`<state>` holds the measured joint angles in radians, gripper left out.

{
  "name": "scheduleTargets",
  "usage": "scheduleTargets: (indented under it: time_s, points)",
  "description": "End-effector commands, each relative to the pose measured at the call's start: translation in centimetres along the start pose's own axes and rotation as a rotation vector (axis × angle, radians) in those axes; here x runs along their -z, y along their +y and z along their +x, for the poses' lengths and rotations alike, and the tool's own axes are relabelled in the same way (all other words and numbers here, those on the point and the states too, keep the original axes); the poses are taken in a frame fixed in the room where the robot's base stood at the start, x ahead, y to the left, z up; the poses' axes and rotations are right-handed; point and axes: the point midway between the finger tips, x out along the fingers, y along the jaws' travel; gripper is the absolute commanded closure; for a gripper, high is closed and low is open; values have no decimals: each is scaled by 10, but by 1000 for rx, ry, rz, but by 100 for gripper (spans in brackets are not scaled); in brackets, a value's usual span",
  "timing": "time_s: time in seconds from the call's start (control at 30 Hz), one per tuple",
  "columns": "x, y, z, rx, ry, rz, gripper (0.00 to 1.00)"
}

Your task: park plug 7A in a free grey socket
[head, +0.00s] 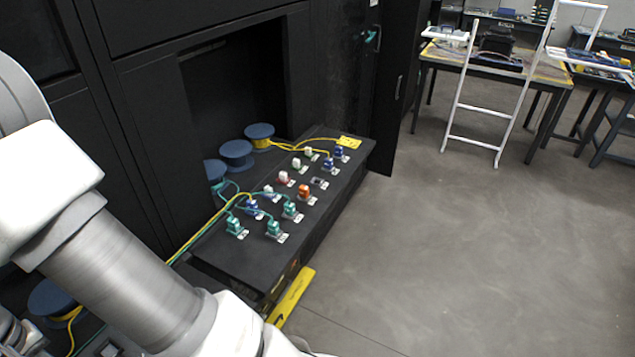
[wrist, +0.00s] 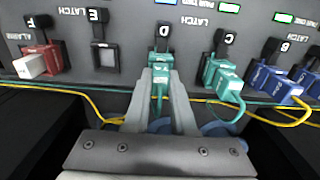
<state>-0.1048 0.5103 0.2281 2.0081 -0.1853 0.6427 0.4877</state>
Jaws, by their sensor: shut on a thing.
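In the wrist view my gripper (wrist: 160,76) is shut on a green plug (wrist: 159,90) at the position marked D. The plug is at or in the teal socket (wrist: 161,60) there; the fingers hide how deep it sits. I cannot read 7A on it. To its left, the grey socket (wrist: 104,56) marked E looks empty. In the head view an empty grey socket (head: 320,183) shows among the plugs on the black panel (head: 225,255). My gripper is not visible in the head view.
In the wrist view, a teal plug (wrist: 222,80) and a blue plug (wrist: 277,83) sit to the right, and a white plug (wrist: 30,66) to the left. Yellow and teal cables cross near the fingers. In the head view, blue spools (head: 236,150) stand behind the panel and open floor lies right.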

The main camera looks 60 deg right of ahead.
Motion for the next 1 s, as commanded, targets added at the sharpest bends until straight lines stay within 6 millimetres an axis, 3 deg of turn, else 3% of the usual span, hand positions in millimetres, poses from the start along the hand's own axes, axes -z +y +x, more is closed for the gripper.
scheduleTargets:
  time_s: [1.0]
  points:
    - [0, 0, -40, 0, 1, -1, 100]
